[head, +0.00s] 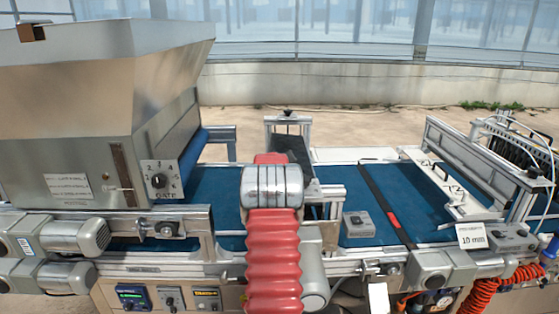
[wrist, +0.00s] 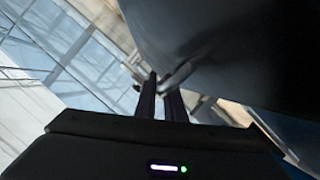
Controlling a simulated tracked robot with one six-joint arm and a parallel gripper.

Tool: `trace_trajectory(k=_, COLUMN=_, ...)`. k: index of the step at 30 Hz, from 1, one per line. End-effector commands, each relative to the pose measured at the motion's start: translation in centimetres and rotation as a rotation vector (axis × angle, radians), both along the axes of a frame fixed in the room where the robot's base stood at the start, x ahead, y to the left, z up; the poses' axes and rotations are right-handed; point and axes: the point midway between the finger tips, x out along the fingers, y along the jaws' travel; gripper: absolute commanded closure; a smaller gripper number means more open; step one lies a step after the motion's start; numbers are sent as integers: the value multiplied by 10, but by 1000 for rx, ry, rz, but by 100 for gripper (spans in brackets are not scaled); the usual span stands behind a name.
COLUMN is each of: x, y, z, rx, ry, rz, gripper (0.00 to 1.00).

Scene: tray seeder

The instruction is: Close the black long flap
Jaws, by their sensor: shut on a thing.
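The black long flap (head: 293,150) shows as a dark sloping panel between metal posts, just behind my arm in the head view. Its lower part is hidden by my arm. In the wrist view a large dark, smooth surface fills the upper right, and it looks like the flap (wrist: 235,45) seen close up. My gripper (wrist: 162,88) has its two dark fingers close together at the edge of this surface, by a small grey piece. It is shut on what looks like the flap's edge; the exact contact is blurred. In the head view my gripper is hidden behind my arm.
A large metal hopper (head: 105,115) with a gate dial stands at the left. A blue conveyor belt (head: 405,195) runs along the machine. A small grey box (head: 358,224) sits right of my arm. A white crossbar (head: 440,185) and metal frame stand further right.

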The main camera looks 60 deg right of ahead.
Motion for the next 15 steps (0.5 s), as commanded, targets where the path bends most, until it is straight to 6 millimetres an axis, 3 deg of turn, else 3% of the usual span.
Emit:
trace_trajectory(k=13, x=1, y=-1, z=5, rx=-4, ry=-2, rz=3, gripper=100)
trace_trajectory(k=14, x=0, y=-1, z=5, rx=-4, ry=-2, rz=3, gripper=89)
trace_trajectory(k=15, x=0, y=-1, z=5, rx=-4, ry=-2, rz=3, gripper=87)
